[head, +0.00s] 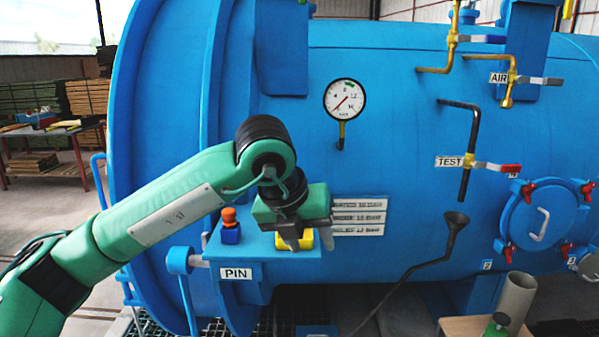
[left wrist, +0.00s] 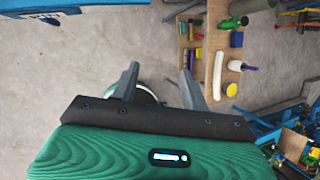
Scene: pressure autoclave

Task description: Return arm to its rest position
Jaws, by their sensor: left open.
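My left arm comes in from the left, and its green and black gripper (head: 300,243) is in front of the blue autoclave (head: 420,110), by the bracket labelled PIN (head: 285,250). A yellow piece (head: 292,242) on that bracket is partly hidden behind the fingers. A blue block with an orange knob (head: 231,226) stands just left of the gripper. In the left wrist view the two fingers (left wrist: 160,85) are apart, with nothing held between them. A round greenish-white thing shows partly behind one finger. My right gripper is not in view.
A pressure gauge (head: 344,99), a TEST valve (head: 490,167) and a black funnel pipe (head: 455,222) are right of the gripper. A wooden bench (left wrist: 205,55) with bottles shows in the left wrist view. Grey floor (left wrist: 65,70) is open at left there.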

